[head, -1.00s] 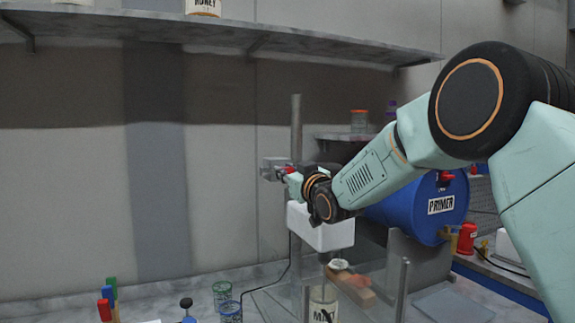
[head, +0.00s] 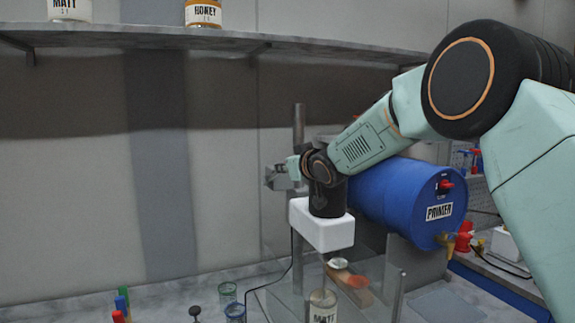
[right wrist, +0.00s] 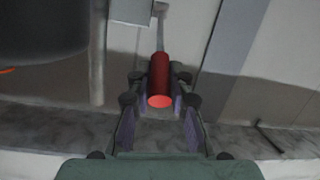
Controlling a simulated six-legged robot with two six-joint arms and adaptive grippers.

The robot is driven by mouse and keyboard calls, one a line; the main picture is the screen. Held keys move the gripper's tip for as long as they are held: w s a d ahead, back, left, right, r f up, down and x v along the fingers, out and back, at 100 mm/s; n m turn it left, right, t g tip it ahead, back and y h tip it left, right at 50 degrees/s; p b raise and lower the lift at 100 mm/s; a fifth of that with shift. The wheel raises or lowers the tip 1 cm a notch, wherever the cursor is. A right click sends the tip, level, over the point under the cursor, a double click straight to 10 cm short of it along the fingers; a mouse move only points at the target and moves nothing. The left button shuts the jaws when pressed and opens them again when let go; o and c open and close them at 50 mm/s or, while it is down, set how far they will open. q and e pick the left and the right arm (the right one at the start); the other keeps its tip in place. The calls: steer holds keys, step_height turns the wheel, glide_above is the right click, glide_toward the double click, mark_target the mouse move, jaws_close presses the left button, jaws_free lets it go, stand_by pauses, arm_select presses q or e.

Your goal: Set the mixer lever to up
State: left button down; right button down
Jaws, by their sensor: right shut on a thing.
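The mixer has a white box-shaped head (head: 321,232) on a grey upright post (head: 298,125), with a grey clamp block (head: 283,178) beside the post. Its red lever handle (right wrist: 160,72) shows in the right wrist view, on a thin grey rod. My right gripper (right wrist: 159,88) has its fingers on both sides of this handle and is shut on it. In the head view my wrist hides the handle and the fingers, so the lever's angle cannot be told there. My left gripper is in neither view.
A can labelled MATT (head: 322,309) stands below the mixer head. A blue PRIMER drum (head: 400,195) lies behind my right arm. A shelf with jars (head: 203,14) runs above. Cups (head: 228,293) and coloured handles (head: 122,303) stand at front left.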

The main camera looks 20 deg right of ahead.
steer(key=shift+w+r, duration=0.15)
steer(key=shift+r, duration=0.2)
steer(key=c, duration=1.6)
jaws_free()
steer(key=o, duration=0.4)
steer(key=shift+f, duration=0.25)
steer(key=v, duration=1.2)
steer(key=shift+r, duration=0.2)
